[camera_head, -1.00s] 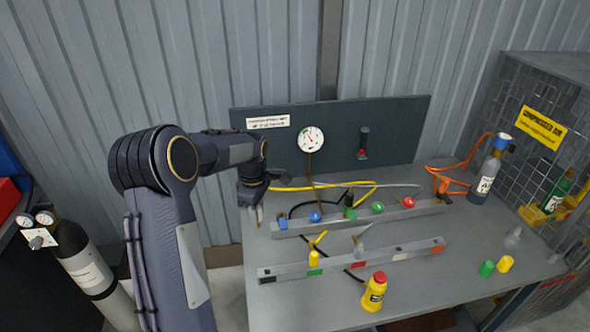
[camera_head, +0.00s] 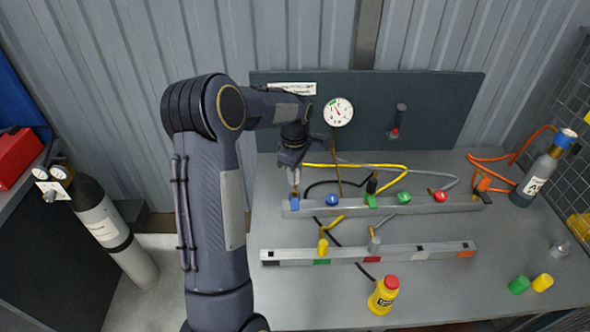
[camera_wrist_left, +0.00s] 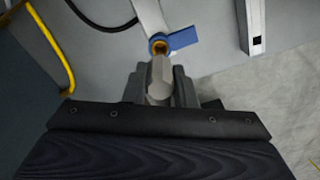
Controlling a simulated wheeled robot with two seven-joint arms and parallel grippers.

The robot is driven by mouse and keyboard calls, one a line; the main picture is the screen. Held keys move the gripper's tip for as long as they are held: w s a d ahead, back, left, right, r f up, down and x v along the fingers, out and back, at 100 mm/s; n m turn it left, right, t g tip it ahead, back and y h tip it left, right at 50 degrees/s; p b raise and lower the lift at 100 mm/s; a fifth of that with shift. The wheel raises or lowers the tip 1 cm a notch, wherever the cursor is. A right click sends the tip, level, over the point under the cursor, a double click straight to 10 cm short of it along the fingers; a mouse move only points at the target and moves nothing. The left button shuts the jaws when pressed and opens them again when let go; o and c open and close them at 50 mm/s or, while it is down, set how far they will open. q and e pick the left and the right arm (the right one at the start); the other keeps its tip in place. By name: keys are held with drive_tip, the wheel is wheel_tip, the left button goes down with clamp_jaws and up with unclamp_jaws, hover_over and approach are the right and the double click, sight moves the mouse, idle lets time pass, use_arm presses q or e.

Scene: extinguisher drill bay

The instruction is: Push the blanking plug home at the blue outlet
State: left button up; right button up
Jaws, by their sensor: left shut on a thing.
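My left gripper (camera_head: 293,170) is above the left end of the back rail, pointing down. It is shut on the grey blanking plug, which shows between the fingers in the left wrist view (camera_wrist_left: 160,82). The blue outlet (camera_head: 296,206) is at the rail's left end, directly below the gripper. In the left wrist view the outlet shows as a blue ring with a blue tag (camera_wrist_left: 184,38). The plug's brass-coloured tip lines up with the ring and seems at its mouth; I cannot tell how deep it sits. My right gripper is not in view.
The back rail (camera_head: 450,207) also carries blue, green and red caps and hoses. A front rail (camera_head: 345,256) has coloured labels. A gauge (camera_head: 338,111) is on the back panel. The bench's right front holds green and yellow caps.

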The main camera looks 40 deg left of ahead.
use_arm(q)
drive_tip(key=shift+f+b, duration=0.45)
drive_tip(key=shift+f, duration=0.25)
idle(1.1)
drive_tip(key=shift+f+b, duration=0.65)
drive_tip(key=shift+f, duration=0.25)
drive_tip(key=shift+f+b, duration=0.7)
drive_tip(key=shift+f, duration=0.25)
idle(0.7)
drive_tip(key=o, duration=1.1)
drive_tip(key=shift+c, duration=0.2)
wheel_tip(320, 180, up, 8)
drive_tip(key=p, duration=0.5)
drive_tip(key=shift+p, duration=0.4)
drive_tip(key=shift+f, duration=0.1)
